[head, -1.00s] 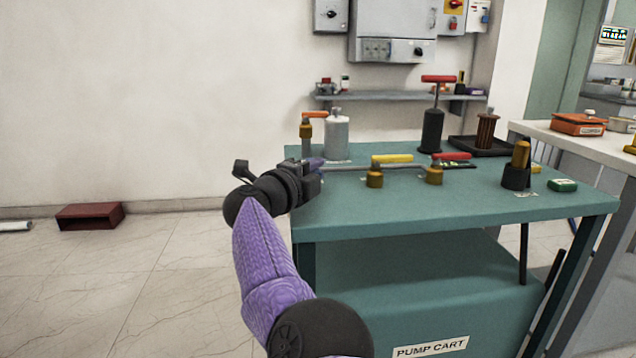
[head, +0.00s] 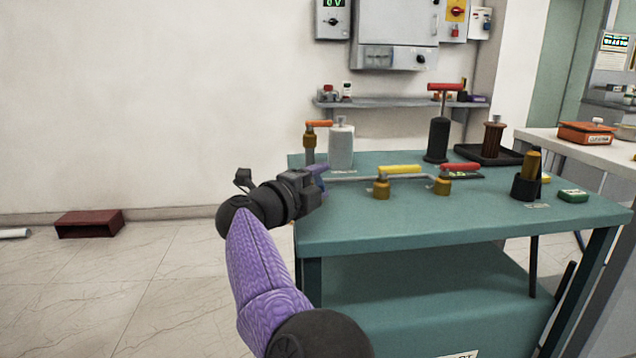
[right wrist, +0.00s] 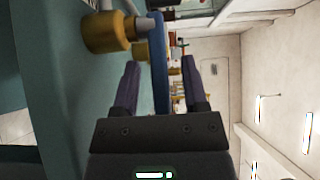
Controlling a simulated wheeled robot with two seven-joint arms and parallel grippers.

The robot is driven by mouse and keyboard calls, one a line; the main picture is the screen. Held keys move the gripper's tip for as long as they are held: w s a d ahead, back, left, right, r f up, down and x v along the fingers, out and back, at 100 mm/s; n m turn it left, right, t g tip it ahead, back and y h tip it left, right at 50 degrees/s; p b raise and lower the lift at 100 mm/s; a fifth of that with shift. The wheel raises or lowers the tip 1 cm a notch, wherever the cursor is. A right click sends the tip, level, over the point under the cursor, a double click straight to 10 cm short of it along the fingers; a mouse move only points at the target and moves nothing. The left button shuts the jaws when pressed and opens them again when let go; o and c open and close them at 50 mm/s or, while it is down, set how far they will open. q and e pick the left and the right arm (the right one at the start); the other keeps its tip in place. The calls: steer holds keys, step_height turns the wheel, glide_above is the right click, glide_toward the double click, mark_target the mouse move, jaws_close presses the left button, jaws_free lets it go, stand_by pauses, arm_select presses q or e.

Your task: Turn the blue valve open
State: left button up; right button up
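The blue valve handle (right wrist: 159,85) shows in the right wrist view as a long bar between the two dark purple fingers of my right gripper (right wrist: 161,64). Gaps show on both sides of it, so the fingers look open around it. A brass valve body (right wrist: 107,32) is beside it at the upper left. In the head view my right gripper (head: 318,178) is at the left edge of the green pump cart (head: 450,222), and the gripper mostly hides the blue valve there. My left gripper is not in view.
Yellow-handled (head: 400,169) and red-handled (head: 460,167) valves sit on the pipe to the right. An orange-handled valve (head: 318,124) and a grey cylinder (head: 341,146) stand behind my gripper.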

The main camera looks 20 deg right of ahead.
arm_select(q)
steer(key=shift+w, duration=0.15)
arm_select(e)
steer(key=shift+a, duration=0.1)
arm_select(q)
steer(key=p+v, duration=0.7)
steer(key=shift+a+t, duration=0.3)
arm_select(e)
steer(key=v, duration=0.9)
steer(key=shift+s+a, duration=0.25)
steer(key=shift+a, duration=0.05)
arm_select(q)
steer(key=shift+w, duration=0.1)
